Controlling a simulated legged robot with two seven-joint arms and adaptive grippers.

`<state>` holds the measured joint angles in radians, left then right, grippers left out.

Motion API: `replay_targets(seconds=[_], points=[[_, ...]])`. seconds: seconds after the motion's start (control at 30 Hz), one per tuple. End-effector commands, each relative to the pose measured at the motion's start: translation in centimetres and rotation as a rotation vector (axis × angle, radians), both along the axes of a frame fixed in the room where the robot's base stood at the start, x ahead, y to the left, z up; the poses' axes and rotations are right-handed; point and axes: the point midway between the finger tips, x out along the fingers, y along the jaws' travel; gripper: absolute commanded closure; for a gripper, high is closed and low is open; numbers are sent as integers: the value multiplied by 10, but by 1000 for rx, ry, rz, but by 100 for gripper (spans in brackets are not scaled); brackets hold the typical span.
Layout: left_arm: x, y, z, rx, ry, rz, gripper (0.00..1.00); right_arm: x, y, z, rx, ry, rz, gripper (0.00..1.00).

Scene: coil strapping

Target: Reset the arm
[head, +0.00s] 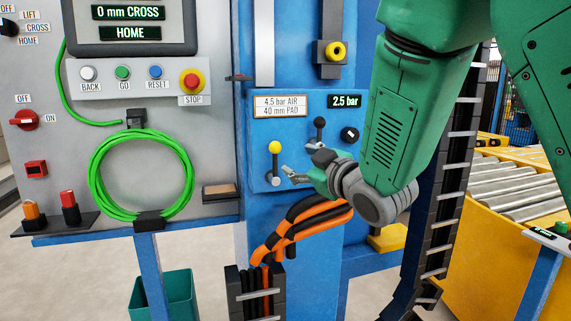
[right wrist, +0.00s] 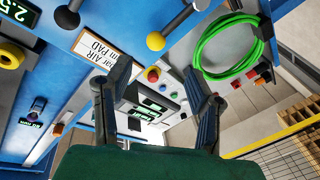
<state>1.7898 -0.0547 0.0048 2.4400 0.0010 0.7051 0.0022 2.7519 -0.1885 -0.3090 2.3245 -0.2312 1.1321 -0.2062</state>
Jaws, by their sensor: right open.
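My right gripper (head: 299,160) is open and empty in front of the blue valve panel (head: 262,132). Its fingers lie just right of the yellow-knobbed lever (head: 275,147) and below the black-knobbed lever (head: 319,122). Whether they touch either lever cannot be told. In the right wrist view the open fingers (right wrist: 160,75) hold nothing between them, and the yellow knob (right wrist: 155,41) lies beyond them. The blue RESET button (head: 155,72) is on the grey console, well left of the gripper. The display (head: 129,22) reads "0 mm CROSS" and "HOME". My left gripper is out of view.
A red STOP button (head: 191,81) and a green cable coil (head: 140,178) are on the console. Orange hoses (head: 300,221) run below my right gripper. A black cable chain (head: 445,190) and a roller conveyor (head: 510,185) are at the right. A gauge (head: 344,100) reads 2.5 bar.

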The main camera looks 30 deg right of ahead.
Motion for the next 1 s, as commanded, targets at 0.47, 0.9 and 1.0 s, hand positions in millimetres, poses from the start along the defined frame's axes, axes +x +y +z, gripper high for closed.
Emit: replay_targets(seconds=[0.47,0.9,1.0], points=[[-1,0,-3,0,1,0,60,-6,6,-105,81,219,-28,53],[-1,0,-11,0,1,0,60,-163,39,-399,318,959,-213,53],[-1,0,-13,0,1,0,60,-220,49,-445,361,1124,-271,53]])
